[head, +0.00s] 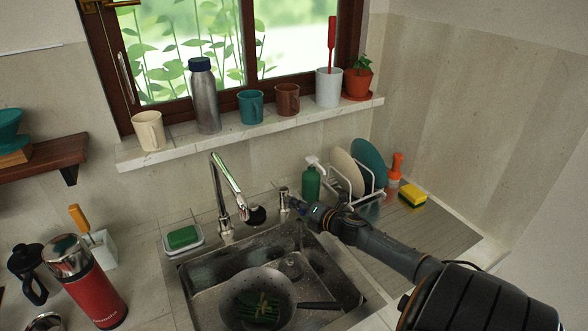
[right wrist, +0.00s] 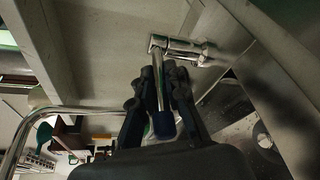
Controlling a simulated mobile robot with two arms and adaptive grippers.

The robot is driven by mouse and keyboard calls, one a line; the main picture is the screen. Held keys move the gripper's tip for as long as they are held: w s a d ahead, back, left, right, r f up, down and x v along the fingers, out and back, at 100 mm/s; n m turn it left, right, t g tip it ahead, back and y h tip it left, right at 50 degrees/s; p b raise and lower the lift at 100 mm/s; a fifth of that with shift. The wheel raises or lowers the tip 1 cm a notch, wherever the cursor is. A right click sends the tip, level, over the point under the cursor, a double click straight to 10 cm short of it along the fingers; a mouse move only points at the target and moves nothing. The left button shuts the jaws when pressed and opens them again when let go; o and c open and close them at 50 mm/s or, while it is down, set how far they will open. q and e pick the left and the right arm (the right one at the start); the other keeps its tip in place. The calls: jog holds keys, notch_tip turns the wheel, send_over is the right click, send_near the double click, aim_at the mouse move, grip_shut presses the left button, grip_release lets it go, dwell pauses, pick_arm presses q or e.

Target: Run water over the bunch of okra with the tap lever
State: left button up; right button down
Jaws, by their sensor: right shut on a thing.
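The bunch of okra (head: 262,311) is green and lies in a grey round colander (head: 236,291) with a dark handle, inside the sink (head: 202,270). The chrome tap (head: 216,181) arches up behind the sink. No water shows under its spout. The tap lever (head: 283,192) is on a metal base to the right of the tap. My right gripper (head: 294,205) is at the lever. In the right wrist view, my right gripper (right wrist: 162,92) has its dark fingers on both sides of the metal lever rod (right wrist: 157,69) and is shut on it. My left gripper is out of view.
A green soap bottle (head: 311,181) and a dish rack (head: 358,183) with plates stand close behind my right gripper. A yellow sponge (head: 412,195) lies at the right. A green sponge in a dish (head: 183,238) and a red flask (head: 88,285) stand at the left.

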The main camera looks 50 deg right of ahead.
jog(key=shift+f, duration=0.1)
jog(key=c, duration=1.3)
grip_release()
jog(key=shift+c, duration=0.2)
jog(key=v, duration=1.2)
